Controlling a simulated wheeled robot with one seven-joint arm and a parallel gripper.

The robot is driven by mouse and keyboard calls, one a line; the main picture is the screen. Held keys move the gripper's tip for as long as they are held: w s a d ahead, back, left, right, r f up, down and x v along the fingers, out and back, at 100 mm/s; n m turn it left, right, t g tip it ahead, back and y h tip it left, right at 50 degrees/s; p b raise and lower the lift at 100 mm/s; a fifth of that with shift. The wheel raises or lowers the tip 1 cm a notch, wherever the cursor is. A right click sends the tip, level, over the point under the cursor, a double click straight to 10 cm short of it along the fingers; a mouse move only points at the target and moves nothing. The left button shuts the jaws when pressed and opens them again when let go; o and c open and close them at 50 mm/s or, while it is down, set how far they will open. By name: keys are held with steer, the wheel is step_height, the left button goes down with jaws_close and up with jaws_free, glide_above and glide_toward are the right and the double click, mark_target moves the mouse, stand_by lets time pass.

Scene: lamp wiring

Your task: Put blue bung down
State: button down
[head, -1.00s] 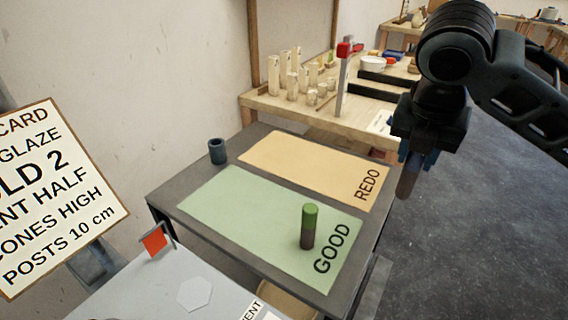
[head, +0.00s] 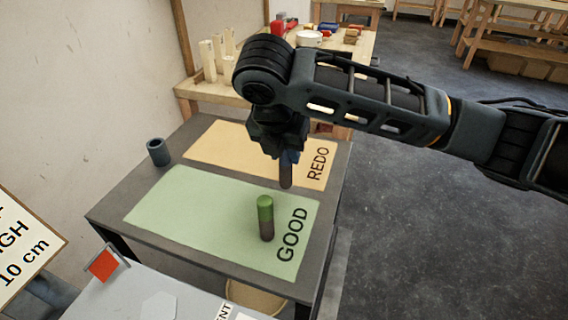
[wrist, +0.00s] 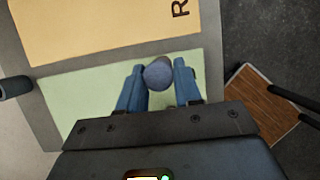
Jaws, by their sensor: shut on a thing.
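My gripper (head: 288,157) is shut on the blue bung, a short post with a brown lower end (head: 286,176). In the wrist view its round blue top (wrist: 158,75) sits between the two blue fingers (wrist: 158,88). The bung hangs upright in the air over the table, in front of the REDO mat (head: 240,150) in the head view. The green GOOD mat (head: 180,210) lies nearer, and a green-topped post with a brown lower end (head: 265,218) stands on it near the lettering.
A dark blue hollow cylinder (head: 158,152) stands at the table's left back corner; it also shows in the wrist view (wrist: 15,87). The left half of the green mat is clear. A wooden bench (head: 205,90) with pale posts stands behind. A small red flag (head: 103,264) is in front.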

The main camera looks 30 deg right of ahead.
mark_target(283, 162)
steer(key=shift+f, duration=2)
steer(key=c, duration=0.8)
jaws_free()
steer(key=shift+p+v, duration=0.6)
steer(key=shift+v, duration=5.45)
